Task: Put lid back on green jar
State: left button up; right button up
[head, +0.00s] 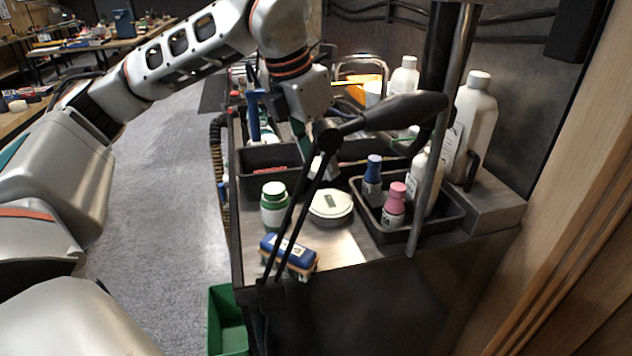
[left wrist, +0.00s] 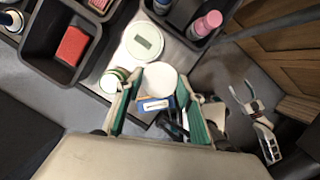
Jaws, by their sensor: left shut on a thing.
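The green jar (head: 274,207) stands upright on the cart's front left, with a white label. It also shows in the left wrist view (left wrist: 112,80), just left of my left gripper. My left gripper (head: 318,160) is above the cart, partly hidden by a black lamp arm in the head view. In the left wrist view, its green-padded fingers (left wrist: 160,108) are shut on a white round lid (left wrist: 160,76), held apart from the jar. My right gripper (left wrist: 243,92) shows at the right of the left wrist view, with fingers apart and empty.
A round white tin (head: 331,204) sits right of the jar. A blue brush (head: 288,252) lies in front. A black tray (head: 440,222) at right holds blue (head: 373,170) and pink (head: 394,200) bottles.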

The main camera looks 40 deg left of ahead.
aim_at(275, 201)
jog(key=k+j, duration=0.75)
jog(key=j, duration=0.2)
